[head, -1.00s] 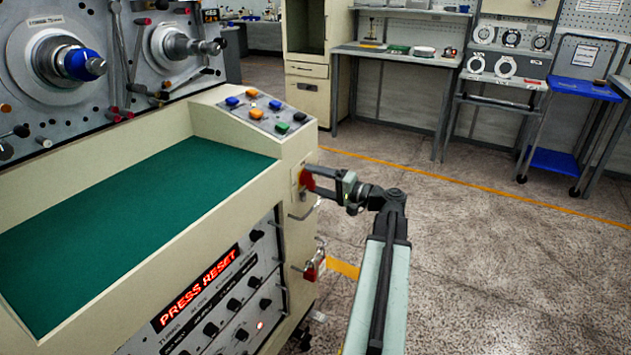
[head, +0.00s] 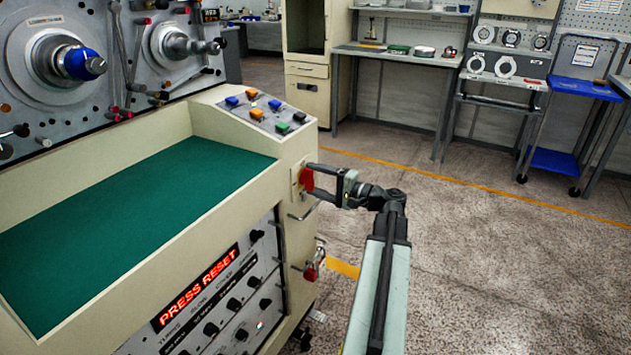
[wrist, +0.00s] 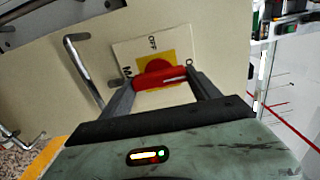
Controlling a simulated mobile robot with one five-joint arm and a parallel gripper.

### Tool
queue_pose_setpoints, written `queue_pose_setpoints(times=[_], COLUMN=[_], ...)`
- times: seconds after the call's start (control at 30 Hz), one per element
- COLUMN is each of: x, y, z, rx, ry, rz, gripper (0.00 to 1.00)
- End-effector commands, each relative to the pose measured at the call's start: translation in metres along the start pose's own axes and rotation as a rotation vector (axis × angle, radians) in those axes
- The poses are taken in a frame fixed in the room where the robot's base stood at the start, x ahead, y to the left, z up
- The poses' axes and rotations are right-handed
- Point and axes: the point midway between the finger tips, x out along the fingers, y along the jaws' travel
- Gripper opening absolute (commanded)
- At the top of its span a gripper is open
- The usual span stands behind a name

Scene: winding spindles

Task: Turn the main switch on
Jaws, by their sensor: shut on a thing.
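The main switch is a red handle (wrist: 160,79) on a yellow square in a pale plate (wrist: 125,52) on the side of the cream machine cabinet. An "OFF" label shows at the plate's top in the wrist view; the other lettering is partly hidden. The handle lies almost level across that wrist picture. My gripper (wrist: 162,84) is shut on the handle, one finger at each end. In the head view, my gripper (head: 312,182) reaches the red handle (head: 305,179) from the right.
A metal pull handle (wrist: 82,70) stands out beside the switch plate. A red padlock-like piece (head: 311,271) hangs below on the cabinet. The lit display (head: 200,285) reads "PRESS RESET". Coloured buttons (head: 265,110) sit on the sloped panel above. Open floor lies to the right.

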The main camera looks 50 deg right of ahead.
Motion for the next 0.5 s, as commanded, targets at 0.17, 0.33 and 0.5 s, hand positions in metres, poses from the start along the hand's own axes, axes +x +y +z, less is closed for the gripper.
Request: queue_pose_setpoints(times=[0.17, 0.33, 0.5], x=[0.0001, 0.0001, -0.0057], y=[0.001, 0.0006, 0.0004], z=[0.0015, 0.0009, 0.0005], rx=[0.0, 0.0, 0.0], ry=[-0.004, -0.002, 0.0], rz=[0.003, 0.002, 0.001], gripper=[0.93, 0.93, 0.93])
